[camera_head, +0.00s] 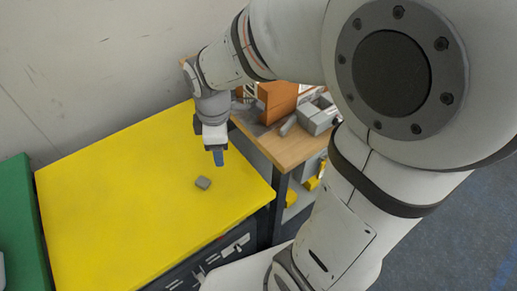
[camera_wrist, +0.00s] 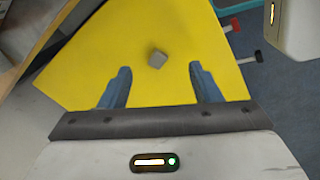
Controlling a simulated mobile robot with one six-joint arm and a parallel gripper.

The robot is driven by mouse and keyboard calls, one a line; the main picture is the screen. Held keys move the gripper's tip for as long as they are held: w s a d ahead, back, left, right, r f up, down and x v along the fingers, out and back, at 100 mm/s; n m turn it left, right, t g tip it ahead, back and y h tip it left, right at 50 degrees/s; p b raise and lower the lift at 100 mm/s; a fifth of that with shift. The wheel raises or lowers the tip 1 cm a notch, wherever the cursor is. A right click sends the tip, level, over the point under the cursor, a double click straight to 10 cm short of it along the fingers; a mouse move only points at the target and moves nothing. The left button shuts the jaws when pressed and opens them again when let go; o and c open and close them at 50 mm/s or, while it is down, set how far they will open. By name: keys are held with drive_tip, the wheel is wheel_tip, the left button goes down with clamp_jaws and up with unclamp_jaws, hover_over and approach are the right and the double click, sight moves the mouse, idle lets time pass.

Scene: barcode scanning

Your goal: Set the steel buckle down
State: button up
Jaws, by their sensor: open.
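The steel buckle (camera_head: 203,183) is a small grey block lying on the yellow table top (camera_head: 110,200), near its right part. In the wrist view the buckle (camera_wrist: 157,59) lies on the yellow surface, beyond the fingertips and between their lines. My gripper (camera_head: 219,158) is above the table, a little behind the buckle in the head view and apart from it. In the wrist view my gripper (camera_wrist: 159,70) has its two blue fingers spread wide with nothing between them.
A wooden bench (camera_head: 268,143) with an orange box (camera_head: 278,100) and a grey device (camera_head: 316,115) stands to the right of the yellow table. A green surface (camera_head: 22,225) is at the left. Most of the yellow top is clear.

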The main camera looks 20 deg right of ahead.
drive_tip(key=s+d+r+m+t, duration=0.1)
drive_tip(key=s+d+r+m, duration=0.2)
drive_tip(key=s+d+m, duration=0.4)
drive_tip(key=s+m, duration=0.1)
drive_tip(key=m, duration=0.7)
drive_tip(key=shift+d+r, duration=0.25)
drive_tip(key=shift+d, duration=0.15)
drive_tip(key=shift+w, duration=0.1)
